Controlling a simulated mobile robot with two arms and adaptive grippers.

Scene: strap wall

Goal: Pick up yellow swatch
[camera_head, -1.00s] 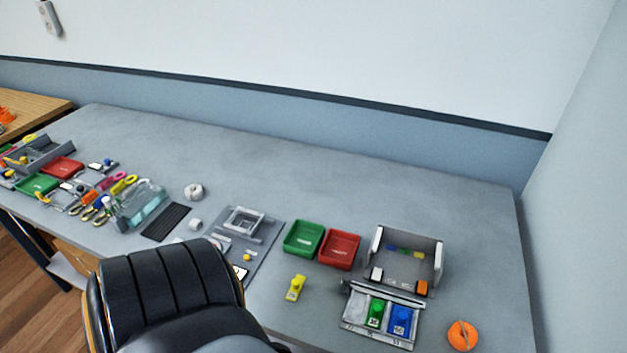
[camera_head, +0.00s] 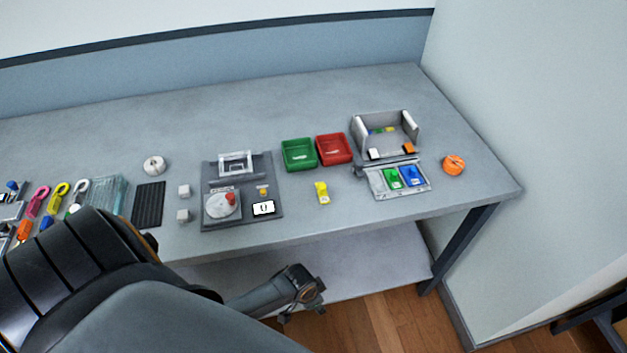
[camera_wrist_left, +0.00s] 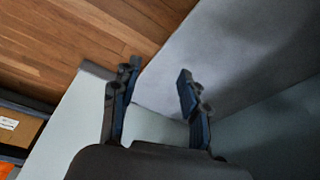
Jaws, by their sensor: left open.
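The yellow swatch (camera_head: 322,193) lies on the grey table near its front edge, in front of the red tray. My left gripper (camera_head: 306,304) is in front of the table and below its top, apart from the swatch and lower in the head view. In the left wrist view my left gripper (camera_wrist_left: 159,74) has its two fingers spread with nothing between them. The swatch does not show in the left wrist view. My right gripper is not in view.
A green tray (camera_head: 299,155) and a red tray (camera_head: 334,149) stand behind the swatch. A holder plate (camera_head: 380,186) with a green swatch (camera_head: 393,178) and a blue swatch (camera_head: 411,176) is to its right. A grey device board (camera_head: 242,215) lies to its left. The table's front edge lies between gripper and swatch.

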